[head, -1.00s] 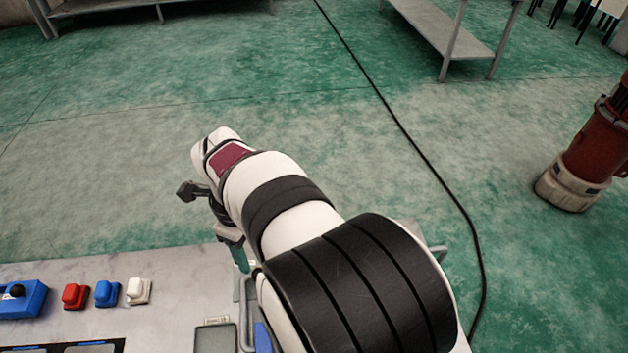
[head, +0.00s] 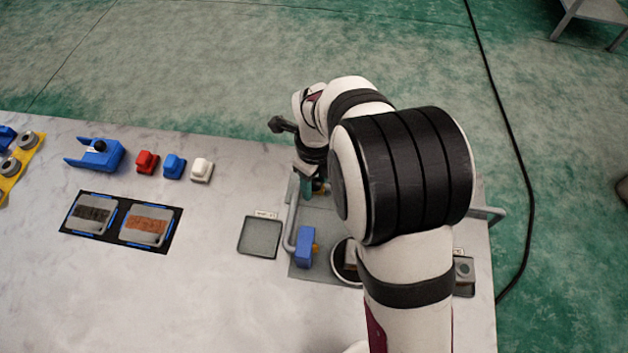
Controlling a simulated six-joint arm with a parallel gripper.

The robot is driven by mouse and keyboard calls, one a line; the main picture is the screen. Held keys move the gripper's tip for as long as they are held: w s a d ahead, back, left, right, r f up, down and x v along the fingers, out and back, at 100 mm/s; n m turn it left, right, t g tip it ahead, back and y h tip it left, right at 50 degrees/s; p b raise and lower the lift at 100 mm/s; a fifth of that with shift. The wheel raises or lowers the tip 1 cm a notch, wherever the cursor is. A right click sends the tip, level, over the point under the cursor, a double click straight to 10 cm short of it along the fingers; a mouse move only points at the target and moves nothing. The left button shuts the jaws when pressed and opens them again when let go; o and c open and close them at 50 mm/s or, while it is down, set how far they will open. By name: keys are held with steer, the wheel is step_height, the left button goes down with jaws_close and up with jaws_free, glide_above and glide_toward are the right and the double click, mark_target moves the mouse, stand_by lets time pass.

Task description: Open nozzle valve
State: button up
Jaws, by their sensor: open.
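My gripper (head: 308,189) is at the far end of a grey plate (head: 303,276) on the table, with teal fingertips pointing down. The arm covers part of it, and the gap between the fingers hardly shows. A small yellow-orange part shows right beside the fingertips; I cannot tell whether they touch. A blue block (head: 305,247) with an orange bit on its right side sits on the plate, nearer than the gripper. A bent grey pipe or handle (head: 290,228) runs along the plate's left side. I cannot tell which part is the nozzle valve; my arm hides much of the plate.
A shallow grey tray (head: 260,238) lies left of the plate. Red (head: 147,161), blue (head: 174,166) and white (head: 201,170) blocks stand farther left, beside a blue fixture (head: 97,155). Another grey holder (head: 464,272) is at right. The table's front left is clear.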

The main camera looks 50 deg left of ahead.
steer(key=shift+w+a+r, duration=0.25)
steer(key=shift+w+a, duration=0.35)
steer(key=shift+w, duration=0.05)
steer(key=shift+w+a+r, duration=0.2)
steer(key=shift+w+a, duration=0.4)
steer(key=shift+o, duration=0.2)
steer(key=shift+w+a+f, duration=0.3)
steer(key=shift+w+a, duration=0.45)
steer(key=shift+a, duration=0.05)
steer(key=shift+o, duration=0.4)
step_height(320, 180, up, 8)
steer(key=shift+s+d, duration=0.15)
